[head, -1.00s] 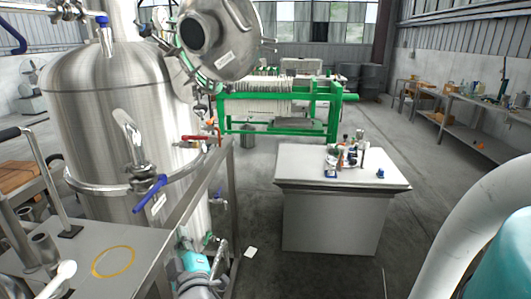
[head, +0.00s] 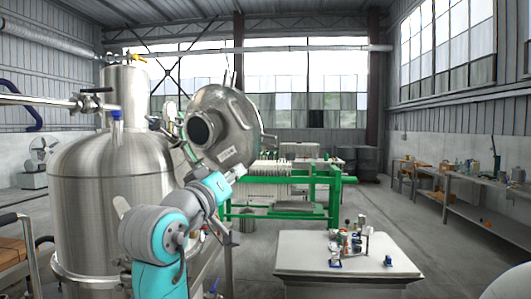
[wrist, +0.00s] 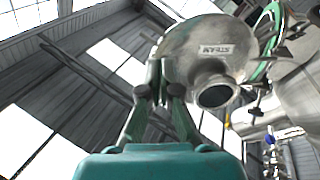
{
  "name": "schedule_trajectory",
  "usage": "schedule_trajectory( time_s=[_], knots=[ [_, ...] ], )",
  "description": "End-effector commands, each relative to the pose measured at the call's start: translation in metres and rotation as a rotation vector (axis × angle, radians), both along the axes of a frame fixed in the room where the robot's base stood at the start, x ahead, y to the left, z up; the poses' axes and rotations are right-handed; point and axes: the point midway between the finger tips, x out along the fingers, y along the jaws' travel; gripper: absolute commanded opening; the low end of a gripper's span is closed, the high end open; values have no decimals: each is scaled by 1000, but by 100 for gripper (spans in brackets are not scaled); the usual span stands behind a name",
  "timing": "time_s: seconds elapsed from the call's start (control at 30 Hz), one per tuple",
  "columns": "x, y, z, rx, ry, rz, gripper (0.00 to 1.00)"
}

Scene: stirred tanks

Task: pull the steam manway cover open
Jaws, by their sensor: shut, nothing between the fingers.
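The steam manway cover (head: 225,128) is a domed steel disc with a dark round nozzle and a small label, on the right side of the steel tank (head: 100,190). In the wrist view the cover (wrist: 232,42) shows its label reading STEAM and the nozzle below it. My gripper (wrist: 160,82) has its fingers together with nothing between them, in front of the cover's left edge in that view. In the head view my gripper (head: 238,173) is by the cover's lower right edge. I cannot tell whether it touches. The tank's opening is mostly hidden.
A long bench (head: 450,205) runs along the right wall. Open floor lies between pedestal and bench.

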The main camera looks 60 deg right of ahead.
Motion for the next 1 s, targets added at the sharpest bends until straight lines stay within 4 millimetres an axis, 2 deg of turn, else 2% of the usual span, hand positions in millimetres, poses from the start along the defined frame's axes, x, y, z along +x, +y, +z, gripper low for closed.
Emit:
schedule_trajectory(
  time_s=[0.17,0.27,0.8,1.0],
  knots=[
    [-7,-6,10,12,-15,-22,0],
    [-7,-17,12,12,-15,-24,0],
    [-1,-110,30,11,-14,-22,0],
    [1,-131,35,11,-15,-20,0]
  ],
)
